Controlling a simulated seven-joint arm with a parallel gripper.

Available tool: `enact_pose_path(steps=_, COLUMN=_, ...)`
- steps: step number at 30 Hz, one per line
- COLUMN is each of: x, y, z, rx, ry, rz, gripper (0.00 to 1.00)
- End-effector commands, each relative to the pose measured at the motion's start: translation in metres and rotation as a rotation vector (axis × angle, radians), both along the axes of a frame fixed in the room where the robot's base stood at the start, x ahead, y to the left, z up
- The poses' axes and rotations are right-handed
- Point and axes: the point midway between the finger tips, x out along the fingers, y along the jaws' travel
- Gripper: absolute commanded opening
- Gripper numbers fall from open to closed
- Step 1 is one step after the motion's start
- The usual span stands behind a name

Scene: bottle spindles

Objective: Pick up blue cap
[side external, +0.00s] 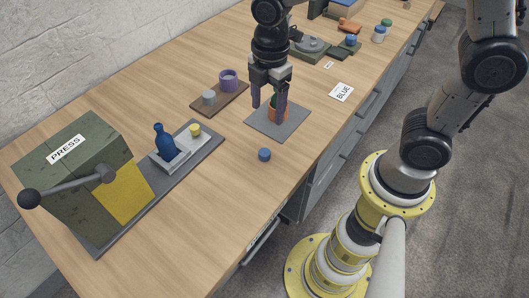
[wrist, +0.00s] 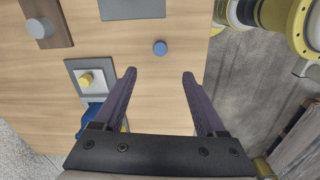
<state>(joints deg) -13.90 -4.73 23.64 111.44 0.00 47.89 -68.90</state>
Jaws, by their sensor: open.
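A small round blue cap (side external: 264,155) lies on the bare wooden table in front of the grey mat. In the wrist view the blue cap (wrist: 160,47) is beyond my fingertips, roughly centred between them, with nothing touching it. My gripper (side external: 269,108) points down near the grey mat (side external: 262,127), farther back than the cap. In the wrist view my gripper (wrist: 160,74) has its two dark fingers wide apart and nothing between them.
An orange item (side external: 277,114) with a green top stands on the mat, partly hidden by my fingers. A blue bottle (side external: 165,143) and yellow cap (side external: 195,129) stand by the green press (side external: 75,170) at left. A brown tray (side external: 232,100) is behind. Table around the blue cap is clear.

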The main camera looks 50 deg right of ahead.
Motion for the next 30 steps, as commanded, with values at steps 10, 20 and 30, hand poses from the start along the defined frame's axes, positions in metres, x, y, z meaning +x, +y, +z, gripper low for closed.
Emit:
enact_pose_path(steps=10, x=-0.005, y=0.005, z=-0.050, rx=-0.010, ry=0.038, rz=0.017, gripper=0.73)
enact_pose_path(steps=20, x=-0.004, y=0.005, z=-0.094, rx=-0.008, ry=0.031, rz=0.016, gripper=0.73)
enact_pose_path(steps=30, x=0.004, y=0.003, z=-0.130, rx=-0.009, ry=0.034, rz=0.014, gripper=0.73)
